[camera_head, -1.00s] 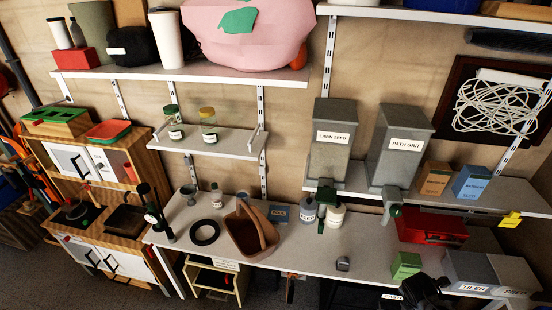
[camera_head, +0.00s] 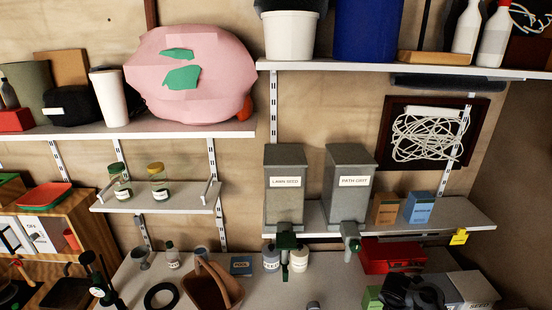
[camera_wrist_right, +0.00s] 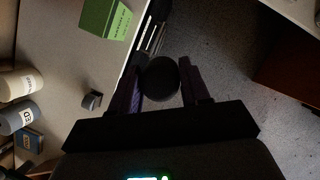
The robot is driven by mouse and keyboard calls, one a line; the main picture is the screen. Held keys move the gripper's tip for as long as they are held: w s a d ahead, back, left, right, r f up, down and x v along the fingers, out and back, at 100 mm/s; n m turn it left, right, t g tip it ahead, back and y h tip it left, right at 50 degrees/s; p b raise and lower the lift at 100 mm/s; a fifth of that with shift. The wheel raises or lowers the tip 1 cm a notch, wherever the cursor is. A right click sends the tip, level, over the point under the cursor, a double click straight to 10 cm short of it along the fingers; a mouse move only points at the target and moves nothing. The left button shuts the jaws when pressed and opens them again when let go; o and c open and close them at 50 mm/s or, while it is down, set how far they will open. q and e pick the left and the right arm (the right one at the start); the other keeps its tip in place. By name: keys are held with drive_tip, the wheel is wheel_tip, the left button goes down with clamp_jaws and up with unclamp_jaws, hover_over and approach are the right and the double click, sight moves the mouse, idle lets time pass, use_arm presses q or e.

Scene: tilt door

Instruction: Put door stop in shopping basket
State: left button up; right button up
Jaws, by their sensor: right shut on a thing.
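The brown shopping basket (camera_head: 205,292) with its arched handle stands on the worktop left of centre in the head view, its lower part cut off by the picture edge. My right gripper (camera_wrist_right: 160,84) is shut on a dark round thing (camera_wrist_right: 160,76), which looks like the door stop. It is held between the two fingers, out past the worktop's front edge in the wrist view. In the head view my right gripper (camera_head: 408,291) is dark at the bottom right, well right of the basket, and its fingertips are unclear.
A green box (camera_wrist_right: 106,14) and a small grey thing (camera_wrist_right: 92,100) sit on the worktop. White and grey bottles (camera_head: 299,260) stand right of the basket, below two grey dispensers (camera_head: 287,205). A black ring (camera_head: 161,296) lies left of it. A red case (camera_head: 390,255) is at right.

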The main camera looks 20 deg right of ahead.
drive_tip(key=shift+w+a+r+m+g, duration=0.5)
drive_tip(key=shift+w+a+m, duration=0.75)
drive_tip(key=shift+w+a, duration=2.3)
drive_tip(key=shift+w+a+r+m+g, duration=0.5)
drive_tip(key=shift+w+a+m, duration=1.05)
drive_tip(key=shift+a, duration=3.55)
drive_tip(key=s+d+r+m+g+y, duration=0.1)
drive_tip(key=s+r+m+g+y, duration=0.4)
drive_tip(key=s+r+m, duration=1.3)
drive_tip(key=w+a+f+n+t, duration=0.1)
drive_tip(key=w+a+n, duration=0.15)
drive_tip(key=a, duration=0.75)
drive_tip(key=w+a+f+n, duration=0.15)
drive_tip(key=w+a, duration=0.25)
drive_tip(key=a, duration=0.5)
wheel_tip(320, 180, down, 11)
drive_tip(key=b, duration=1.1)
wheel_tip(320, 180, up, 15)
drive_tip(key=s+p, duration=0.2)
drive_tip(key=p, duration=2.3)
drive_tip(key=shift+s+r+m+t+h, duration=0.2)
drive_tip(key=shift+m+t+h, duration=0.1)
drive_tip(key=shift+m, duration=0.1)
